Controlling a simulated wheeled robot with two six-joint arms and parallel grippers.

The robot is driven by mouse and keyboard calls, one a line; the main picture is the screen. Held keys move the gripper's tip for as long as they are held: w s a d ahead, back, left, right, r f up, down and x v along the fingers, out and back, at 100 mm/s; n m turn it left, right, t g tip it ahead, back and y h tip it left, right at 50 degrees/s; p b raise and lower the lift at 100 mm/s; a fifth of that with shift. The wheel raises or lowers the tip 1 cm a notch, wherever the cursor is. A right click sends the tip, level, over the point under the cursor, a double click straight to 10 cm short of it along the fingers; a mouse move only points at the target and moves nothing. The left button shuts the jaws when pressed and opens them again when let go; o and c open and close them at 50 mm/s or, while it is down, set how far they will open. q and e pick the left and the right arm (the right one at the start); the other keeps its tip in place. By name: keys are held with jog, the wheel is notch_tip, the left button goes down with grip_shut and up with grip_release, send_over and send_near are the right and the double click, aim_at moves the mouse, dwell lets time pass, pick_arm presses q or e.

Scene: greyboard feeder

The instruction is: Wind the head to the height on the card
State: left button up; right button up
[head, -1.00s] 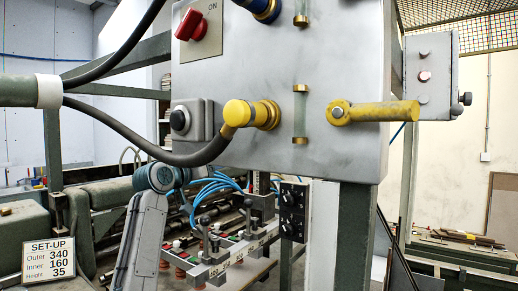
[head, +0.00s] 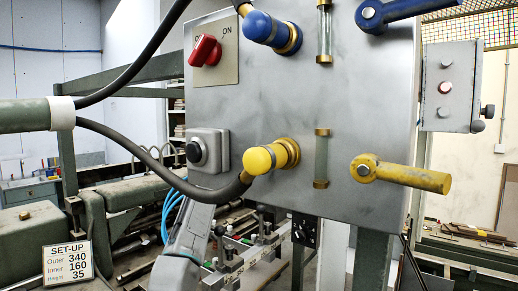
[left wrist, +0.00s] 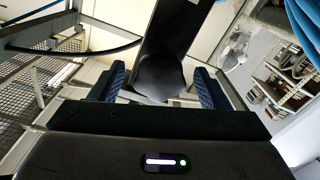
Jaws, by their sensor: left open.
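The set-up card (head: 68,263) stands at the lower left in the head view and reads Outer 340, Inner 160, Height 35. A bar with black levers (head: 240,258), perhaps the head, shows low behind my arm, partly hidden by the panel. In the left wrist view my left gripper (left wrist: 159,70) is open, its two blue-padded fingers apart. A dark rounded thing (left wrist: 162,78) appears between the fingers, at the end of a dark bar. I cannot tell what it is or whether the fingers touch it. The left gripper is not visible in the head view. My right gripper is not in view.
A grey panel (head: 300,180) fills the middle, with a red switch (head: 205,50), a black button (head: 196,152), a yellow hose fitting (head: 268,157) and a yellow lever (head: 405,174). A blue lever (head: 400,10) sits above. A black hose (head: 160,170) crosses the left.

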pick_arm(q)
jog(key=shift+w+d, duration=0.25)
jog(key=shift+w, duration=0.05)
jog(key=c, duration=1)
jog(key=shift+f, duration=0.1)
